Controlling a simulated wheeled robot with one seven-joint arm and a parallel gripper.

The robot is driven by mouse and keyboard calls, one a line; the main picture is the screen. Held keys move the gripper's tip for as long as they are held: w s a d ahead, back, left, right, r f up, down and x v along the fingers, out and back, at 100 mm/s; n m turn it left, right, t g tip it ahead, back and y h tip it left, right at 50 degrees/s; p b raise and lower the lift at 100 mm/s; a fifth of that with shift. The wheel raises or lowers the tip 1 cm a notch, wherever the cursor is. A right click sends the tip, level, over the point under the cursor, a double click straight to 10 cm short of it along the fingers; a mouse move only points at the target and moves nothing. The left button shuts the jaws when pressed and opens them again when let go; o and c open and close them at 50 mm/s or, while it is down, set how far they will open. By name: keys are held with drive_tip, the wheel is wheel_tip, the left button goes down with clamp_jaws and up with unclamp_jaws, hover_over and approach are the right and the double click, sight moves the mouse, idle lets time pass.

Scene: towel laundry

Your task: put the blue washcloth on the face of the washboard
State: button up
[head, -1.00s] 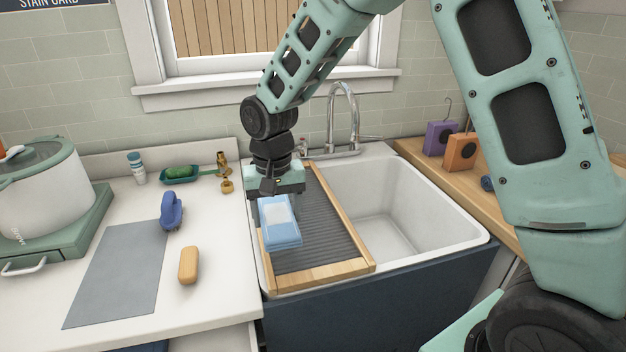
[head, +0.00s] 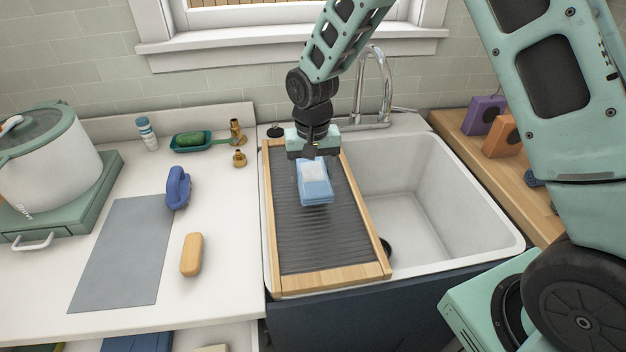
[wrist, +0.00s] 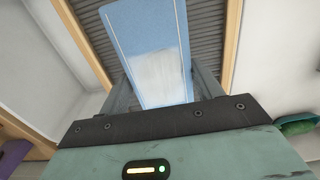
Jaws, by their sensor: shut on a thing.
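The blue washcloth (head: 315,192), folded with a pale whitish patch on top, is held in my gripper (head: 312,166) over the face of the washboard. It also shows in the wrist view (wrist: 160,45), between the fingers. My gripper is shut on its far end. The washboard (head: 307,248) has a dark ribbed face in a light wood frame and lies across the left part of the sink. Its ribs also show in the wrist view (wrist: 207,30). I cannot tell whether the washcloth touches the ribs.
The white sink basin (head: 427,215) is open to the right, with a chrome faucet (head: 374,85) behind. On the left counter are a grey mat (head: 122,255), yellow soap (head: 191,255), a blue brush (head: 178,187) and a white pot (head: 50,175). Orange and purple boxes (head: 485,115) stand at the right.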

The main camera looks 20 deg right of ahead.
drive_tip(key=shift+f+p, duration=0.35)
drive_tip(key=shift+f, duration=1.6)
drive_tip(key=shift+f, duration=0.2)
drive_tip(key=o, duration=1)
drive_tip(key=shift+r, duration=0.2)
